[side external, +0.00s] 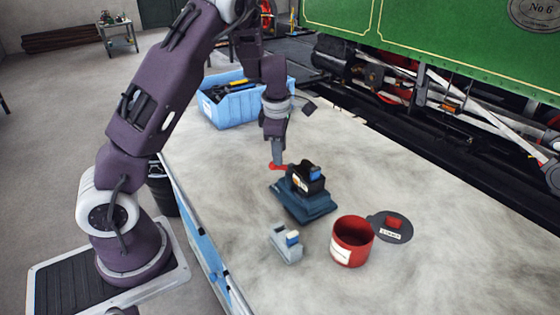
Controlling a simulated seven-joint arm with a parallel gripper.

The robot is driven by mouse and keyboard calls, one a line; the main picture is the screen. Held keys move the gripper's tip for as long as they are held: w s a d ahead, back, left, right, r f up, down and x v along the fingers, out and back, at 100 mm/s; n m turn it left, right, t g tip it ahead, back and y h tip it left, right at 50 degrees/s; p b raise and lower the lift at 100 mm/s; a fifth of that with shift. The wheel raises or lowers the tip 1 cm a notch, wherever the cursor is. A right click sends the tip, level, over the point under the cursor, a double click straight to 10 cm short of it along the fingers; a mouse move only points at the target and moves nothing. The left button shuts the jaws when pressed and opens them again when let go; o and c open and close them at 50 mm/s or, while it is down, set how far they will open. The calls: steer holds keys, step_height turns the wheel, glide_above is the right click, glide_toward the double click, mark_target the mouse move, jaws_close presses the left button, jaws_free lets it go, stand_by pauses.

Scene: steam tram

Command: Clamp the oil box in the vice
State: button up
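A dark blue vice-like block (303,207) stands in the middle of the pale bench. My gripper (278,163) points down just behind and left of the black box. A red piece (279,167) shows at its tip, beside the vice; I cannot tell whether the fingers hold it. The finger gap is too small to see.
A small grey block (285,247) with a blue part stands in front of the vice. A red tin (351,244) and a dark disc (379,231) bearing a red piece lie to the right. A blue crate (236,107) of tools stands behind. A green tram (440,40) borders the bench.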

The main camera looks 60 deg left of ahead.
steer(key=f, duration=0.4)
steer(key=shift+w+a+f, duration=0.15)
steer(key=shift+w+a, duration=0.1)
jaws_close()
steer(key=shift+a, duration=0.1)
steer(key=m, duration=0.2)
steer(key=a+m, duration=0.1)
steer(key=m, duration=0.1)
steer(key=shift+w+h, duration=0.3)
steer(key=w+m, duration=0.1)
steer(key=m, duration=0.2)
steer(key=w+m+h, duration=0.1)
steer(key=m, duration=0.2)
steer(key=w+m, duration=0.1)
steer(key=m, duration=0.3)
steer(key=shift+a+h, duration=0.3)
steer(key=shift+h, duration=0.1)
steer(key=shift+w+d+m+h, duration=0.1)
steer(key=shift+w+m+h, duration=0.1)
steer(key=shift+m, duration=0.65)
steer(key=shift+w+d+m+h, duration=0.1)
steer(key=shift+w+d+m, duration=0.1)
steer(key=shift+m, duration=0.6)
steer(key=shift+w+d+m+h, duration=0.1)
steer(key=shift+w+m, duration=0.1)
steer(key=shift+m, duration=0.65)
